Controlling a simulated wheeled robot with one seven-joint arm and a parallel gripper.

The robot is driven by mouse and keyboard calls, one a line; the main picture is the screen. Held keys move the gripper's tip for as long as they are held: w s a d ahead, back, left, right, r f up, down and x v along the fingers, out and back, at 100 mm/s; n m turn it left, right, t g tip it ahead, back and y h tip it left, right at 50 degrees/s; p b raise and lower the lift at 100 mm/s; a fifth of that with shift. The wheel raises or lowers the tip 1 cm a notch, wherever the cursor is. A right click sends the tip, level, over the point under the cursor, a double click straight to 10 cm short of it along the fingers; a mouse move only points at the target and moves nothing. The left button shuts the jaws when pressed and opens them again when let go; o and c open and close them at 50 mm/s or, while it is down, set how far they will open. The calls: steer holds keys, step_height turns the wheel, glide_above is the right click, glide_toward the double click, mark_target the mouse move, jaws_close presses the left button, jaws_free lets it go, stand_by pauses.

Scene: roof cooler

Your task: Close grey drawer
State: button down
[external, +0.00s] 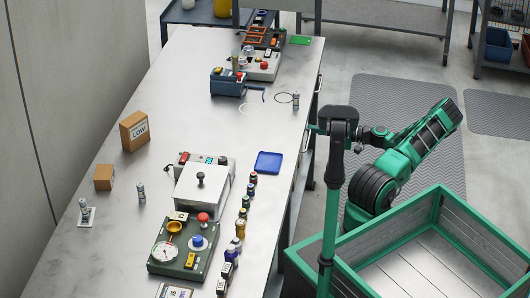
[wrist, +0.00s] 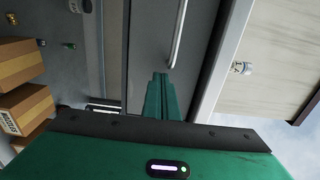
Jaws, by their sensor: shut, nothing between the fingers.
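The grey drawer front (wrist: 145,30) fills the upper middle of the wrist view, with a long pale bar handle (wrist: 177,35) on it. My gripper (wrist: 160,80) has its green fingers together and empty. Their tips appear in front of the grey front, close to the lower end of the handle; I cannot tell whether they touch. In the external view, my gripper (external: 314,128) is low at the right side of the workbench, partly hidden by my arm. How far the drawer stands out is not clear.
The workbench (external: 215,125) holds control boxes, small bottles and a blue tray (external: 269,162). A green-framed crate (external: 440,215) is at the lower right. Cardboard boxes (wrist: 25,110) are at the left of the wrist view. Floor beside the bench is open around the grey mat (external: 390,90).

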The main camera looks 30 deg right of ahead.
steer(key=v, duration=1.2)
